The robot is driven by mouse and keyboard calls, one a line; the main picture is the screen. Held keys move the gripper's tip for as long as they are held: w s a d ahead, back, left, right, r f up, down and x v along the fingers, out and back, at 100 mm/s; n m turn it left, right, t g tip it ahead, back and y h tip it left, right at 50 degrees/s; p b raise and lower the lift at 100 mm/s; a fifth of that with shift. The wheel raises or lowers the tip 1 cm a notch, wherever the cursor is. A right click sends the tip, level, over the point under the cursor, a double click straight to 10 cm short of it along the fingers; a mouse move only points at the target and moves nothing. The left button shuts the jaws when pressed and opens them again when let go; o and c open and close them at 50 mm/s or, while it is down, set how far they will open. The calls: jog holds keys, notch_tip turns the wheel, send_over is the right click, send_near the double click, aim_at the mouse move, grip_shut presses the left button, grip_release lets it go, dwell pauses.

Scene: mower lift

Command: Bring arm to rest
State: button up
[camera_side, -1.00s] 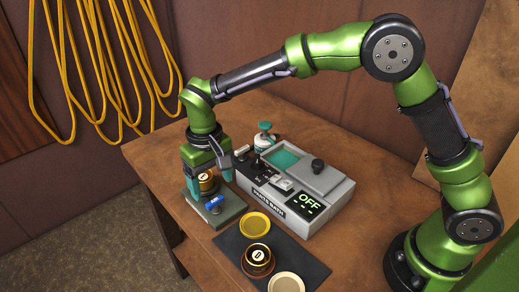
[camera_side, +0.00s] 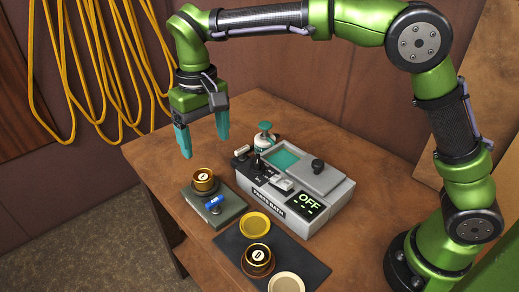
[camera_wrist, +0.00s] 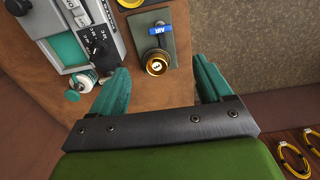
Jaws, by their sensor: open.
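My gripper (camera_side: 203,146) is open and empty, raised above the left part of the wooden table. Its teal fingers point down, and they also show in the wrist view (camera_wrist: 158,90). A brass, gold-coloured canister (camera_side: 204,179) stands upright on a grey-green plate (camera_side: 228,213) below the gripper, clear of the fingers. The canister also shows in the wrist view (camera_wrist: 156,63), ahead of the gap between the fingers. A blue lever marked AIR (camera_side: 214,202) sits on the same plate, in front of the canister.
A grey parts bath (camera_side: 334,203) with an OFF display stands right of the plate. A small bottle (camera_side: 265,137) stands behind it. A dark mat (camera_side: 300,262) holds a yellow dish, another brass piece and a pale disc. Yellow cords (camera_side: 100,60) hang on the wall.

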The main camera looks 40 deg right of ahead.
jog(key=s+d+r+m+t+y, duration=0.2)
jog(key=s+d+t, duration=0.5)
jog(key=s+d, duration=1.2)
jog(key=shift+s+d+r+m, duration=0.15)
jog(key=shift+s+m, duration=0.1)
jog(key=shift+m, duration=0.65)
